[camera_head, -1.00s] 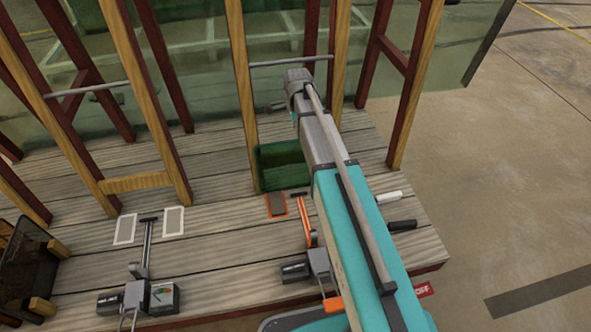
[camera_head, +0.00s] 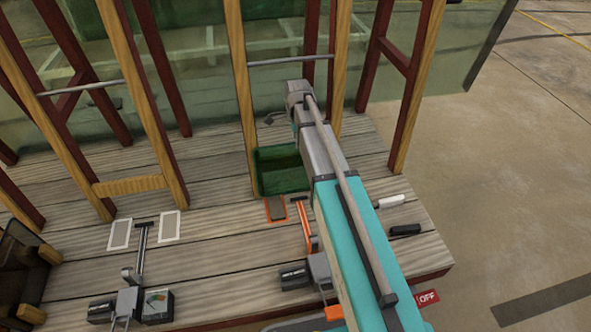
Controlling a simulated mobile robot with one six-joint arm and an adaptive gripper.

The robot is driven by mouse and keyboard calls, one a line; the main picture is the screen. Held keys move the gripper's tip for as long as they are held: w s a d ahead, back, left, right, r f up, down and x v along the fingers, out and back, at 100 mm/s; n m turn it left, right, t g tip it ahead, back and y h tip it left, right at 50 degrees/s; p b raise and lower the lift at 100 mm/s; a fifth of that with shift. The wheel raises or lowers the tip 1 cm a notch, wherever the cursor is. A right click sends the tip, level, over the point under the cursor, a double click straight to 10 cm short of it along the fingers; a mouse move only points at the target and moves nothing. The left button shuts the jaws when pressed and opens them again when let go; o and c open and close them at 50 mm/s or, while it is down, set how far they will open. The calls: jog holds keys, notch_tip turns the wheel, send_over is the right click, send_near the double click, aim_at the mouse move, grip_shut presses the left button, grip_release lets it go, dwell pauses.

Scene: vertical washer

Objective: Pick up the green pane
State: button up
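A dark green pane (camera_head: 281,170) stands low on the wooden deck, between two wooden posts and just left of my arm. My arm reaches from the lower right over the deck, and its grey wrist end is above and slightly right of the pane. A small dark part, likely a tip of my gripper (camera_head: 270,119), juts out left of the wrist above the pane, apparently not touching it. The rest of the gripper is hidden behind the wrist, so its opening does not show.
Wooden posts with grey crossbars (camera_head: 290,61) rise close around the wrist. Large translucent greenish sheets stand behind. An orange-framed pad (camera_head: 276,208) and orange lever lie in front of the pane. A black bin (camera_head: 20,262) is at left; concrete floor is clear at right.

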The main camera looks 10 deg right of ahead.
aim_at(294, 148)
jog(key=f+b, duration=0.3)
jog(key=shift+a+f, duration=0.25)
jog(key=shift+a, duration=0.15)
jog(key=shift+f+b, duration=0.85)
jog(key=shift+b, duration=0.25)
jog(key=shift+c, duration=0.2)
